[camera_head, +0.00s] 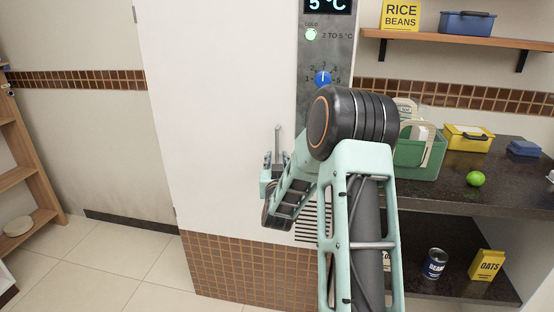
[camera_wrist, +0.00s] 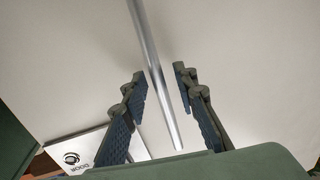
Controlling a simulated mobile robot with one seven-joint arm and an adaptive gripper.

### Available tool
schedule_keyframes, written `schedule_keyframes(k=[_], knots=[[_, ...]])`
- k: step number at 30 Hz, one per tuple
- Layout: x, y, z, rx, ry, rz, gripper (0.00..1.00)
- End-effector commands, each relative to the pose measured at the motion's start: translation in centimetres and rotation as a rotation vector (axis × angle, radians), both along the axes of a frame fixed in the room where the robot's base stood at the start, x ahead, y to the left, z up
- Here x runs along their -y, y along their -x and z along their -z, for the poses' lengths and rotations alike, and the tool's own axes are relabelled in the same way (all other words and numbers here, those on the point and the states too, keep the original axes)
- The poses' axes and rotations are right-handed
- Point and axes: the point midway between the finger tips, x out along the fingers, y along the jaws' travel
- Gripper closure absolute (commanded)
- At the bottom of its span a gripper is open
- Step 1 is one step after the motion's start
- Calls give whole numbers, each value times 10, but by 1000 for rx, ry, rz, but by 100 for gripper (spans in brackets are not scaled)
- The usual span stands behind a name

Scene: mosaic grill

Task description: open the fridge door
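The fridge door (camera_head: 215,120) is a large white panel in the middle of the head view. It looks shut, with hinges along its left edge. Its handle (camera_head: 277,143) is a thin upright metal bar near the right side, partly hidden by my gripper (camera_head: 275,168). In the wrist view the handle (camera_wrist: 153,60) runs between the two fingers of my gripper (camera_wrist: 160,73). The fingers are open, with a visible gap on each side of the bar. Neither finger appears to touch it. My arm hides the area right of the handle.
A grey control panel (camera_head: 340,40) with a blue knob (camera_head: 322,78) stands right of the door. A dark counter (camera_head: 510,180) with a green crate (camera_head: 420,160) is at the right. A wooden shelf (camera_head: 12,180) stands far left. The tiled floor (camera_head: 120,255) before the door is clear.

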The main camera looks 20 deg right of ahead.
Motion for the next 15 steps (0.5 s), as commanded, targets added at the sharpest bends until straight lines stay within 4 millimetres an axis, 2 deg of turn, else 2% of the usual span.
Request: schedule_keyframes(k=[6,13,15], knots=[[0,0,0,0,0,0,73],[0,0,0,0,0,0,99],[0,0,0,0,0,0,100]])
